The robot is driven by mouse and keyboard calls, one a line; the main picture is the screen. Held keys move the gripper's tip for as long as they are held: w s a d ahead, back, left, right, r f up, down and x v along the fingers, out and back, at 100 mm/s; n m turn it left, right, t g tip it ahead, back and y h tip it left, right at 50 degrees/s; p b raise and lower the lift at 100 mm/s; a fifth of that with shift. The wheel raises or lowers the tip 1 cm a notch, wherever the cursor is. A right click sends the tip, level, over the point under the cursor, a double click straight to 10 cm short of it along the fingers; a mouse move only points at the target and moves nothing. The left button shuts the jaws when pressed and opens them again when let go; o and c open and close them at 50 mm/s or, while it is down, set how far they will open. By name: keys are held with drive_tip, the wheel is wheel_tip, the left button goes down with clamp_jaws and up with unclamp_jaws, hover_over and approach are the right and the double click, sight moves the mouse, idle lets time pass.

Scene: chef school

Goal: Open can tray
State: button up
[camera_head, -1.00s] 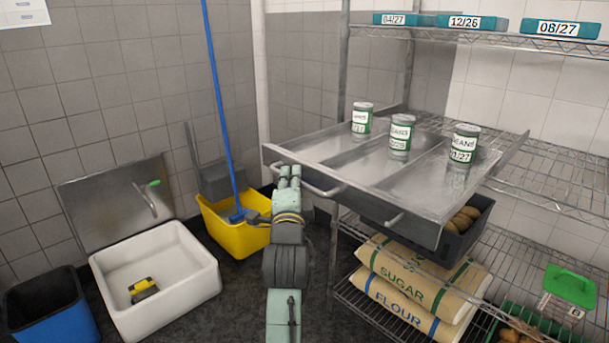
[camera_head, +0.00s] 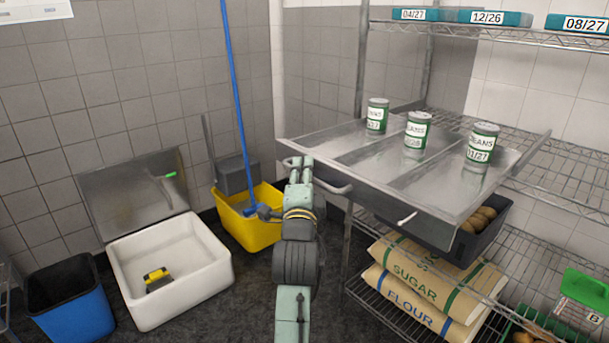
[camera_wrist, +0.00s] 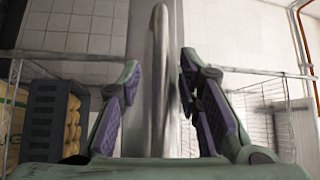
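The can tray (camera_head: 345,160) is a wide metal tray with lengthwise dividers. It juts out from the wire shelf. Three green-and-white cans stand upright in it: a left can (camera_head: 377,117), a middle can (camera_head: 416,133) and a right can (camera_head: 481,146) labelled BEANS. A curved metal handle (camera_head: 335,189) is on the tray's front, on the left. My gripper (camera_head: 301,170) is at the left part of this handle. In the wrist view my gripper (camera_wrist: 159,72) is open, with purple pads on either side of the metal bar (camera_wrist: 159,110). A gap shows between the bar and each pad.
Below the tray are a dark crate (camera_head: 430,231) and SUGAR and FLOUR sacks (camera_head: 415,268). A yellow mop bucket (camera_head: 243,225), white sink (camera_head: 200,290) and blue bin (camera_head: 80,315) stand at left. Labelled teal boxes (camera_head: 495,18) are on the top shelf. Dark floor shows between.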

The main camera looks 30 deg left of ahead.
drive_tip(key=v, duration=0.7)
drive_tip(key=shift+s, duration=0.25)
drive_tip(key=shift+d, duration=0.1)
